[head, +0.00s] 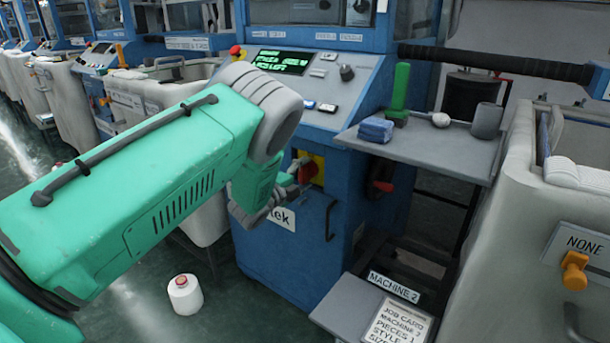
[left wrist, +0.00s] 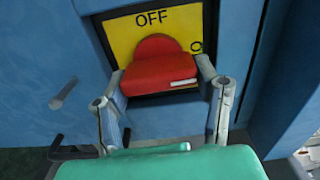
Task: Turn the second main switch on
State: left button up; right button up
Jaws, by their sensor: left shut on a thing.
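The main switch is a red knob (left wrist: 158,66) on a yellow plate (left wrist: 120,27) marked OFF, on the front of a blue machine (head: 285,262). In the head view the red knob (head: 308,172) is partly hidden by my left gripper (head: 297,175). In the left wrist view my left gripper (left wrist: 160,77) has one finger on each side of the knob and is shut on it. A small "0" or similar mark shows by the knob's right side. My right gripper is in neither view.
A sign reading MACHINE 2 (head: 394,287) stands at the lower right above a job card (head: 397,325). A grey shelf (head: 430,150) holds a blue cloth (head: 376,130) and a green-handled tool (head: 400,90).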

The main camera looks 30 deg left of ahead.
pick_arm(q)
jog(key=shift+s+a+f+m, duration=0.1)
jog(key=shift+f+m, duration=0.2)
dwell(0.4)
jog(key=o, duration=1.2)
jog(key=shift+a, duration=0.1)
jog(key=shift+r, duration=0.1)
jog(key=s, duration=0.7)
jog(key=s+a, duration=0.1)
jog(key=s, duration=0.3)
jog(key=shift+s, duration=0.35)
